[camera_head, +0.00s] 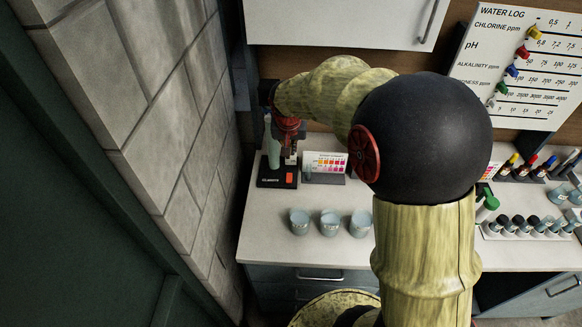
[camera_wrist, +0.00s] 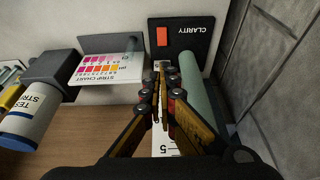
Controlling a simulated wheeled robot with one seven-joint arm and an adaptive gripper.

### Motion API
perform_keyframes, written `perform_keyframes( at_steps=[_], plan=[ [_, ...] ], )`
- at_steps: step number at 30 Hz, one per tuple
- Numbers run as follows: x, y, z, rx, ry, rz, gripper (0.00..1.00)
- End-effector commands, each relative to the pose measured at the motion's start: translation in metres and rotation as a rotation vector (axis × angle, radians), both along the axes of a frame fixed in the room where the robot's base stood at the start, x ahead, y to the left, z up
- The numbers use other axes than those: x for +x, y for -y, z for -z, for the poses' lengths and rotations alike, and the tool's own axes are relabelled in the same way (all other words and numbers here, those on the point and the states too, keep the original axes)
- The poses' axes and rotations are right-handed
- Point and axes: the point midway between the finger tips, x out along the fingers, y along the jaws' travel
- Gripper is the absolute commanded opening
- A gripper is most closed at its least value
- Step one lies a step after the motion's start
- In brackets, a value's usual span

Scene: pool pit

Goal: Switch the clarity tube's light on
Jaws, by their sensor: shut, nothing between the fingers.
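The clarity tube's black base (camera_head: 268,182) stands on the counter near the stone wall, marked CLARITY; the base (camera_wrist: 190,31) is also at the top of the wrist view. An orange-red rocker switch (camera_head: 290,178) sits on it; the switch (camera_wrist: 162,36) shows clear of my fingers in the wrist view. The pale green tube (camera_head: 274,150) rises from the base, and the tube (camera_wrist: 197,88) lies just right of my fingers in the wrist view. My gripper (camera_wrist: 162,68) is shut and empty, pointing down toward the base near the switch. Contact cannot be told.
A strip chart (camera_head: 325,163) stands right of the base. Several blue-grey cups, including one (camera_head: 300,222), stand near the counter's front edge. A test strip bottle (camera_wrist: 30,115) is left in the wrist view. The stone wall (camera_head: 170,120) is close on the left; a cabinet (camera_head: 340,20) hangs above.

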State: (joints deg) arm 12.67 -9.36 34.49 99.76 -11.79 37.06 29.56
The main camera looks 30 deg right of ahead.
Motion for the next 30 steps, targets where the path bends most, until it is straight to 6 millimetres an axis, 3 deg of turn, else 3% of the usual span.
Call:
perform_keyframes(
  at_steps=[5, 21, 30],
  plan=[
    [0.003, 0.003, 0.014, 0.000, -0.002, 0.000, 0.00],
    [0.029, 0.020, 0.108, 0.000, -0.002, 0.000, 0.00],
    [0.032, 0.022, 0.133, 0.000, -0.002, 0.000, 0.00]
  ],
)
